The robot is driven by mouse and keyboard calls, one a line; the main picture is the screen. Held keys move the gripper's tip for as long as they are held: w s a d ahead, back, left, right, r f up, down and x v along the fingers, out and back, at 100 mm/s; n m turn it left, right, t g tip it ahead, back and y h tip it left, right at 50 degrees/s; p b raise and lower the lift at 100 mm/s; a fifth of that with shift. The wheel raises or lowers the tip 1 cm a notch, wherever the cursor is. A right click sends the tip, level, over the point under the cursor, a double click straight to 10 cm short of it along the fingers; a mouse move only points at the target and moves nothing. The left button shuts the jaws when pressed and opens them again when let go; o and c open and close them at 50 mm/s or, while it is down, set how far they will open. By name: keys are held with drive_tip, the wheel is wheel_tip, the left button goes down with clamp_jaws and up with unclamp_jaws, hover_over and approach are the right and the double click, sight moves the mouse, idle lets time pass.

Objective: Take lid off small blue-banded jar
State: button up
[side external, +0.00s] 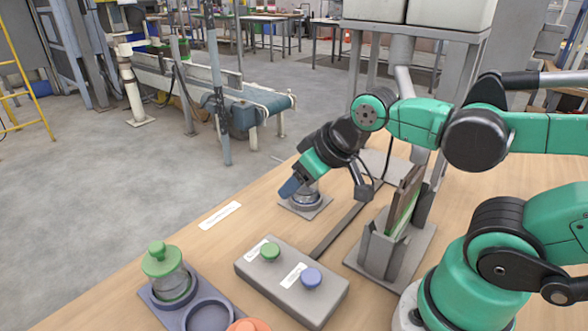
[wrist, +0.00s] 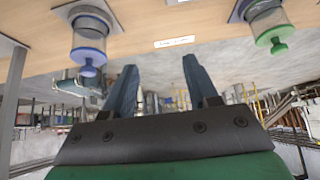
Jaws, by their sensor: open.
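In the wrist view, which is upside down, the small jar (wrist: 88,24) has a blue band and a blue lid (wrist: 88,53) with a knob. The lid is on the jar. The jar stands on a grey base, left of my gripper (wrist: 160,63), whose two blue fingers are apart with nothing between them. In the side view, my gripper (side external: 289,188) is tilted downward in front of the jar (side external: 307,199) and hides its upper part and lid. I cannot tell from this view whether the fingers touch the jar.
A green-lidded jar (side external: 172,283) stands in a dark tray (side external: 193,298) with an empty round recess beside it. A grey box (side external: 290,287) has a green knob (side external: 270,251) and a blue knob (side external: 311,277). A grey holder (side external: 384,247) with upright sheets stands to the right.

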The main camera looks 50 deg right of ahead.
drive_tip(key=shift+o, duration=1)
drive_tip(key=w+d+m+g, duration=0.2)
drive_tip(key=d+m, duration=0.1)
drive_tip(key=d, duration=0.1)
drive_tip(key=w+d+m+g, duration=0.2)
drive_tip(key=w+d+m, duration=0.1)
drive_tip(key=d, duration=0.1)
drive_tip(key=w+d+m+g, duration=0.2)
drive_tip(key=d+g, duration=0.1)
drive_tip(key=shift+w+d+r+m, duration=0.1)
drive_tip(key=shift+w+d+m, duration=0.15)
drive_tip(key=shift+d+m, duration=0.15)
drive_tip(key=shift+d, duration=0.2)
drive_tip(key=shift+w+f, duration=0.1)
drive_tip(key=shift+f, duration=2.8)
clamp_jaws()
